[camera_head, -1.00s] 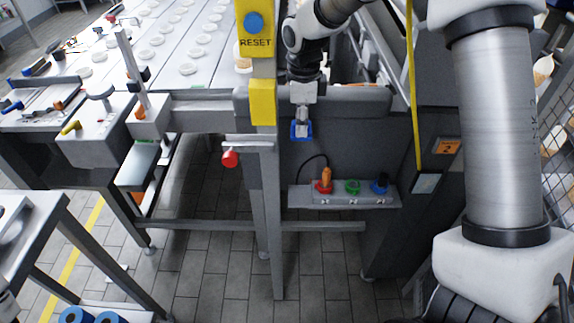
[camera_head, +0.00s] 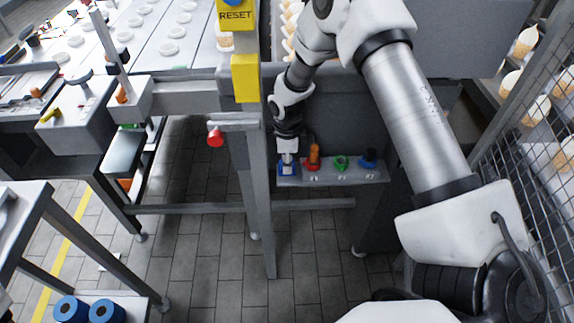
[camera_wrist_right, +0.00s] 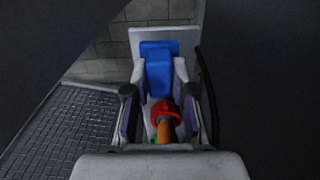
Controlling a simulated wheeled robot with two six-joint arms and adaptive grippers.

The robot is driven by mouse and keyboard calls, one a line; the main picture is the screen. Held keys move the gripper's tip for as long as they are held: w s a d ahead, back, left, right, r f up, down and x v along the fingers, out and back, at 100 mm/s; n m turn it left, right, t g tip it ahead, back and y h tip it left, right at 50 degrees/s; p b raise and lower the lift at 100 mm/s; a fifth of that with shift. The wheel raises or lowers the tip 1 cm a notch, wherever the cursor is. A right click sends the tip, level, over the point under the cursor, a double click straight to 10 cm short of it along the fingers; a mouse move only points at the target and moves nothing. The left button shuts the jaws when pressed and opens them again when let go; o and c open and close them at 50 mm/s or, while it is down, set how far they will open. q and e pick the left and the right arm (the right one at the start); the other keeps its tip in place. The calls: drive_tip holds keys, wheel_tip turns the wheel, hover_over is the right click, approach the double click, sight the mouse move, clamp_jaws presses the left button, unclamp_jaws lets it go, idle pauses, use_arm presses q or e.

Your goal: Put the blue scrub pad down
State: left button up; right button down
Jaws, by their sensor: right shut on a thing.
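The blue scrub pad (camera_head: 288,170) is in my right gripper (camera_head: 288,158), at the left end of a small grey shelf (camera_head: 330,178). In the right wrist view, the blue pad (camera_wrist_right: 158,72) sits between the two fingers of the right gripper (camera_wrist_right: 160,82), which are shut on it. The pad is over or on the shelf end; I cannot tell whether it touches the surface. My left gripper is not in view.
A grey post with a red knob (camera_head: 215,136) stands left. Wire mesh (camera_head: 540,150) is at right.

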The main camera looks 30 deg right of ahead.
drive_tip(key=shift+w+f, duration=0.1)
drive_tip(key=shift+f, duration=0.75)
drive_tip(key=c, duration=1)
unclamp_jaws()
drive_tip(key=shift+f, duration=0.1)
wheel_tip(320, 180, up, 12)
drive_tip(key=shift+r, duration=0.2)
